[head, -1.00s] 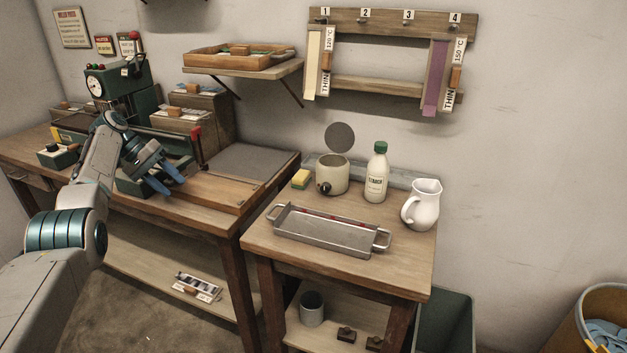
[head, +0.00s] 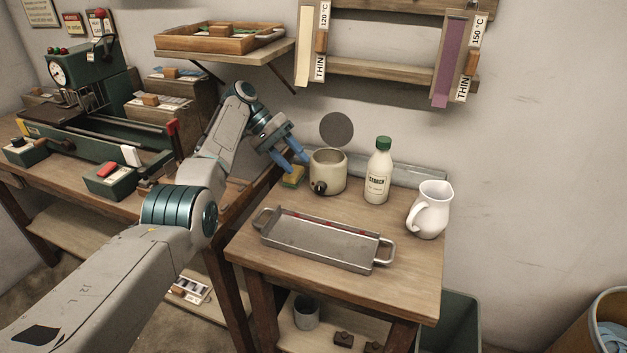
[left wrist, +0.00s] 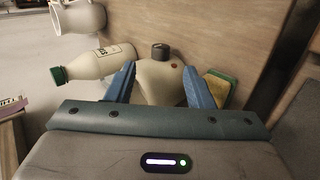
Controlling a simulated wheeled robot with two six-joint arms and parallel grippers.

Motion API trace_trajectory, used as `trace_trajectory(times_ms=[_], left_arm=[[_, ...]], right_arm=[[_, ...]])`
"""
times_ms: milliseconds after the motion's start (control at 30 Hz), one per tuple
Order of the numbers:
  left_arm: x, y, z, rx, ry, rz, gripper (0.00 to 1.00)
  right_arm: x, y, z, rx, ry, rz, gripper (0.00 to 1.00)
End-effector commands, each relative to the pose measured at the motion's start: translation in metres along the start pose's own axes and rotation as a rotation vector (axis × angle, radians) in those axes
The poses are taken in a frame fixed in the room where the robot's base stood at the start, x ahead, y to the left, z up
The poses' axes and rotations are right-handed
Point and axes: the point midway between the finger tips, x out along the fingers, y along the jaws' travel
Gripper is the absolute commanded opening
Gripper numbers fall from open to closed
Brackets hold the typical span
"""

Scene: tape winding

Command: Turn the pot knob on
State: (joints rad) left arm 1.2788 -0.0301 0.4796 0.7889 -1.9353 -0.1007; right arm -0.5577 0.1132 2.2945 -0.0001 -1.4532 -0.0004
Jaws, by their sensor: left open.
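The pot (head: 328,173) is a small cream pot near the back left of the right-hand table, with a dark knob (head: 319,188) low on its front. In the left wrist view the pot (left wrist: 160,84) shows between my fingertips, and its dark knob (left wrist: 160,50) is at its far side, with a small red spot on the pot beside it. My left gripper (head: 297,160) is open with blue fingers, just left of the pot near its upper part. In the left wrist view the gripper (left wrist: 160,88) is empty; contact cannot be told. My right gripper is out of view.
A yellow-green sponge (head: 292,178) lies left of the pot. A bottle (head: 377,172) and a white jug (head: 430,210) stand to its right. A metal tray (head: 325,243) lies in front. A dark disc (head: 337,129) shows above the pot. Table is clear at the front right.

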Motion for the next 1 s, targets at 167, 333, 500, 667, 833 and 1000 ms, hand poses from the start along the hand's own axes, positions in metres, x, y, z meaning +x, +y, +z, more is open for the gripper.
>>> trace_trajectory(times_ms=[167,333,500,667,833,1000], left_arm=[[0.038,0.0,0.001,-0.001,-0.004,0.002,0.48],[0.065,0.0,0.001,-0.001,-0.002,0.001,0.48],[0.08,0.0,0.0,0.0,0.0,0.0,0.48],[0.083,0.0,0.0,-0.001,0.0,0.0,0.48],[0.083,0.0,0.0,-0.001,0.0,0.0,0.48],[0.083,0.0,0.0,-0.001,0.0,0.0,0.14]], right_arm=[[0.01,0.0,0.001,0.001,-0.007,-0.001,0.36],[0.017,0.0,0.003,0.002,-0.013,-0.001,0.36],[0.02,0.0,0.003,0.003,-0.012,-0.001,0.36],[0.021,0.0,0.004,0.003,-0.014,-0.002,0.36],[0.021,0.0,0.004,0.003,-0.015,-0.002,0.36],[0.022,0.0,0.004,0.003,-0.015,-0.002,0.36]])
